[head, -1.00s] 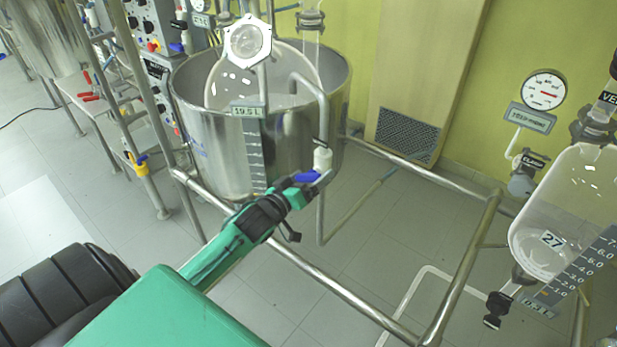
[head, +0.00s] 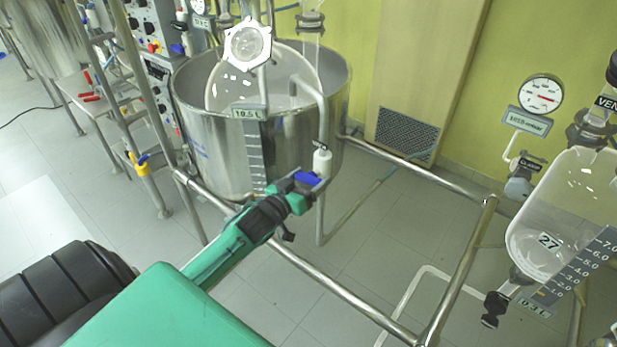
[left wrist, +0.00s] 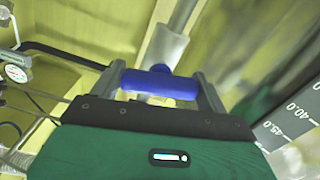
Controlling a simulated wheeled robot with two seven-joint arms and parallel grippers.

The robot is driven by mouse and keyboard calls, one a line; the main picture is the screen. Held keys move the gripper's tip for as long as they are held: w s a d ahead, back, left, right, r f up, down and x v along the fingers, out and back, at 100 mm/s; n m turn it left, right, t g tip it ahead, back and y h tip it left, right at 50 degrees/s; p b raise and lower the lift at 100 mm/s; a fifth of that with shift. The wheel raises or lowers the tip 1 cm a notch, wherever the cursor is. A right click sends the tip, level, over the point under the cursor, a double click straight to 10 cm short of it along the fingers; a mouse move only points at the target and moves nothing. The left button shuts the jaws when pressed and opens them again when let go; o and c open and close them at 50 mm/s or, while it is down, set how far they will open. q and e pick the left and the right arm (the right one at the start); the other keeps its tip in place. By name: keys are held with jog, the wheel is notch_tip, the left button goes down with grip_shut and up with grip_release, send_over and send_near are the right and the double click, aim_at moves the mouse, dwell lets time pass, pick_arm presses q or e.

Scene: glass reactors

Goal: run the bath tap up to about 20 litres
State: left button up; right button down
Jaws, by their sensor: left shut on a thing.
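The bath is a round steel tub (head: 215,140) with a glass vessel (head: 285,75) hanging in it. A graduated scale runs down its front, and a readout label (head: 249,112) above it shows about 19 L; its last digit is blurred. The bath tap is a white valve (head: 322,162) on a bent pipe, with a blue handle (head: 307,179). My left gripper (head: 312,183) is shut on the blue handle. In the left wrist view the blue handle (left wrist: 160,84) lies across between the two fingers. My right gripper is not in view.
A steel frame rail (head: 330,290) passes below and in front of the tap. At right hang a second glass vessel (head: 560,220) and a dial gauge (head: 541,94). A control panel (head: 155,40) stands at the back left. Open tiled floor lies between.

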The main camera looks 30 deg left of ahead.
pick_arm(q)
jog(key=shift+m+p, duration=0.3)
jog(key=shift+m, duration=0.9)
jog(key=o, duration=1)
jog(key=shift+s, duration=0.1)
